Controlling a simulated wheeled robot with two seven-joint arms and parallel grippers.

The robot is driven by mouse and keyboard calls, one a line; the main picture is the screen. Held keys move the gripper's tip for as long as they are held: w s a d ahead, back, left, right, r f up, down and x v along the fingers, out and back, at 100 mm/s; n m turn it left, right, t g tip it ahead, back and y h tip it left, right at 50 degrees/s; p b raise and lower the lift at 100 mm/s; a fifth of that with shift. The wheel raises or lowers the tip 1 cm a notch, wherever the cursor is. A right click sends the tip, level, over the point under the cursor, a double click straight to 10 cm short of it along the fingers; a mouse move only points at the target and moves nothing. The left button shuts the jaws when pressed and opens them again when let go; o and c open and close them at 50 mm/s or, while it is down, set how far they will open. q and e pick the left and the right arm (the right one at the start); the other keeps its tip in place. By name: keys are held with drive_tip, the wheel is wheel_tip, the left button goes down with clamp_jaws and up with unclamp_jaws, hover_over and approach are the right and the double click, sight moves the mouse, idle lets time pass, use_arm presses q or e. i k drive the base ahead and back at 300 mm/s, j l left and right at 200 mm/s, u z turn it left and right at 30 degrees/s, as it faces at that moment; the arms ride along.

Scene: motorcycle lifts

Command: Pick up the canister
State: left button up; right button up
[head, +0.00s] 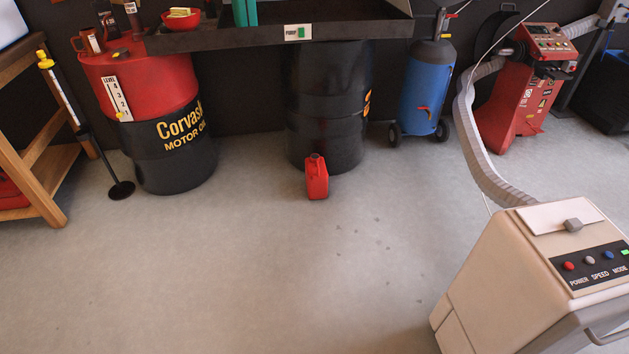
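A small red canister (317,180) stands upright on the grey floor near the middle of the head view. It has a short spout or cap at its top. It stands just in front of a black drum (328,110). Neither my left gripper nor my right gripper shows in this view.
A red and black "Corvash Motor Oil" drum (165,128) and a thin stand on a round base (121,190) are at left. A wooden bench (40,165) is far left. A beige machine (530,270) fills the lower right. The floor (240,275) before the canister is clear.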

sight(316, 175)
drive_tip(key=i+l+u, duration=0.15)
drive_tip(key=i+u, duration=0.15)
drive_tip(key=i, duration=1)
